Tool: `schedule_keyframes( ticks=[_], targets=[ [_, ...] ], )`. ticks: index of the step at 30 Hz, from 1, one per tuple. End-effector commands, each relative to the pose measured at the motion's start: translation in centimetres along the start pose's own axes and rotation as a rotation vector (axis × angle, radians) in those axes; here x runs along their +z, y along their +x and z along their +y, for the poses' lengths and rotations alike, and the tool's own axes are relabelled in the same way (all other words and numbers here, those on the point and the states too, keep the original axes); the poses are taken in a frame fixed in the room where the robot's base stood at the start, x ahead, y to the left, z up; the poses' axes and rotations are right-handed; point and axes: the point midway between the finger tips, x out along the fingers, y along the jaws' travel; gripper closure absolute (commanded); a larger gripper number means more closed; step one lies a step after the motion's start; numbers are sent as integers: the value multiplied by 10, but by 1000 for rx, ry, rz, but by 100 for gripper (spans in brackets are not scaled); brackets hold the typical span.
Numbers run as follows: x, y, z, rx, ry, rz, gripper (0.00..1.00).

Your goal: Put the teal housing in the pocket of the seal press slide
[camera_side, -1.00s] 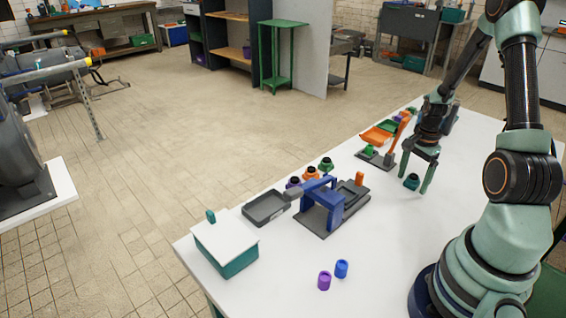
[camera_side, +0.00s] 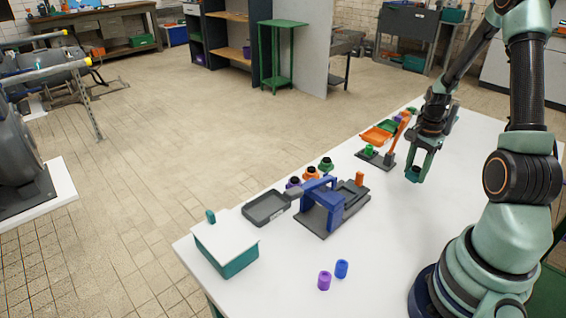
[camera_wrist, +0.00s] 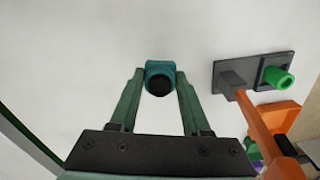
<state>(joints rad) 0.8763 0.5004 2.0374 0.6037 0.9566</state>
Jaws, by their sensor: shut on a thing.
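The teal housing (camera_wrist: 160,70), a small cylinder with a dark opening, is between my fingertips in the wrist view. My gripper (camera_side: 415,174) is shut on it, low over the white table at the right; the housing also shows at the fingertips in the side view (camera_side: 413,174). I cannot tell whether it touches the table. The seal press (camera_side: 332,205) has a blue frame on a grey base and stands at the table's middle. Its grey slide (camera_side: 352,190) sticks out on the right side; the pocket itself is too small to make out.
A grey stand with an orange lever (camera_side: 395,140) and a green piece (camera_side: 369,150) is left of my gripper. Several dark-topped housings (camera_side: 311,172) and a grey tray (camera_side: 266,208) line the far edge. Purple (camera_side: 324,281) and blue (camera_side: 341,268) cylinders stand in front. A teal box (camera_side: 228,250) is far left.

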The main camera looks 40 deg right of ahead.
Motion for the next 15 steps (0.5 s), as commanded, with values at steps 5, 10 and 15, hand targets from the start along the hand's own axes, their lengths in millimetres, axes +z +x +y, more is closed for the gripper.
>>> schedule_keyframes(
  ticks=[5,10,15],
  targets=[
    [-2,-47,-2,-9,0,7,100],
    [-1,-96,-1,-9,0,6,100],
    [-1,-135,-1,-6,0,4,100]
  ],
)
